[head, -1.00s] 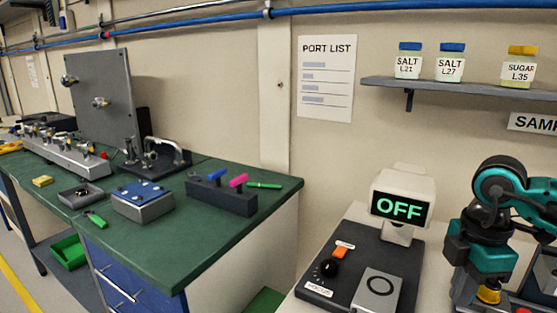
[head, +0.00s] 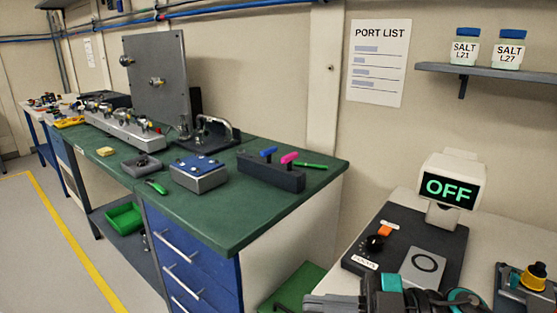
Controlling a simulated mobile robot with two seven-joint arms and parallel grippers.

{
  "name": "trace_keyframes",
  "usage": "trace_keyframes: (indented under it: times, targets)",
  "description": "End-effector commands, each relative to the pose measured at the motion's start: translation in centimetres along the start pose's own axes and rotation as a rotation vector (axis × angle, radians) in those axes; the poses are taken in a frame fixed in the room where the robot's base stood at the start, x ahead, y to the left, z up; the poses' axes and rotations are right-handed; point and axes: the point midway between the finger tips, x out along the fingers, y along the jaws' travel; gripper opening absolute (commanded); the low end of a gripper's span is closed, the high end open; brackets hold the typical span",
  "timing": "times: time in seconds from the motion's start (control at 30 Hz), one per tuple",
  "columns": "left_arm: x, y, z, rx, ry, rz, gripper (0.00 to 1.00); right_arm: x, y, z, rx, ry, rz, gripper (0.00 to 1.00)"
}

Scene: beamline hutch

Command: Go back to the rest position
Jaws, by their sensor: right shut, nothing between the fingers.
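My right gripper (head: 330,303) shows at the bottom edge, right of the middle, in front of the pale table (head: 475,235). It is shut and empty, and its grey fingers point left. Part of it is cut off by the frame edge. My teal and black right arm comes in behind it along the bottom. My left gripper is not in view.
A black panel (head: 385,215) with an orange switch and a knob carries a screen reading OFF (head: 449,189). A yellow-topped part (head: 534,277) stands at the right edge. The green bench (head: 235,222) holds several tools. A green box (head: 298,287) lies low between the tables.

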Motion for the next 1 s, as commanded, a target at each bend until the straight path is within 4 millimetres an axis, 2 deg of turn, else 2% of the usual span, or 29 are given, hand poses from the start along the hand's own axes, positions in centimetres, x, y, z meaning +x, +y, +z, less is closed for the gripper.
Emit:
trace_keyframes:
  times: [0.07, 0.13, 0.2, 0.27, 0.37, 0.4, 0.5, 0.6, 0.7, 0.8, 1.0]
  targets:
    - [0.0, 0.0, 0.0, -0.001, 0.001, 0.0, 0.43, 0.3, 1.1, 0.7, 0.036, 0.066, 0.234, 0.0]
    - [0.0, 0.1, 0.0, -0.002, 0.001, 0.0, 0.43, -0.6, 2.1, 2.4, 0.075, 0.059, 0.445, 0.0]
    - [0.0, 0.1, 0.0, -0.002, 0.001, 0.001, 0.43, -2.2, 2.3, 5.0, 0.132, -0.003, 0.644, 0.0]
    - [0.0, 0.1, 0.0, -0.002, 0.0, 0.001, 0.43, -3.9, 1.6, 7.8, 0.197, -0.095, 0.795, 0.0]
    - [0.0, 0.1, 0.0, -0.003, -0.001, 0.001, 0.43, -7.1, -1.7, 13.2, 0.338, -0.308, 0.984, 0.0]
    - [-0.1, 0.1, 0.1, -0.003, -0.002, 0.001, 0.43, -8.3, -3.6, 15.1, 0.397, -0.397, 1.029, 0.0]
    - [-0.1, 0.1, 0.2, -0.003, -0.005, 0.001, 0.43, -10.4, -8.5, 18.5, 0.527, -0.59, 1.078, 0.0]
    - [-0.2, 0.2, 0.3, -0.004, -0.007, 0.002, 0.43, -11.6, -12.6, 20.4, 0.627, -0.724, 1.078, 0.0]
    - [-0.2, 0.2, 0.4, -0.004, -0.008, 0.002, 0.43, -12.2, -15.3, 21.3, 0.688, -0.801, 1.064, 0.0]
    - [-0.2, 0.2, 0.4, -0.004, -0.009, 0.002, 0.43, -12.4, -16.4, 21.7, 0.714, -0.833, 1.055, 0.0]
    - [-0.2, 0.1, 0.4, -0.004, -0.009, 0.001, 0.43, -12.4, -16.6, 21.7, 0.716, -0.839, 1.052, 0.0]
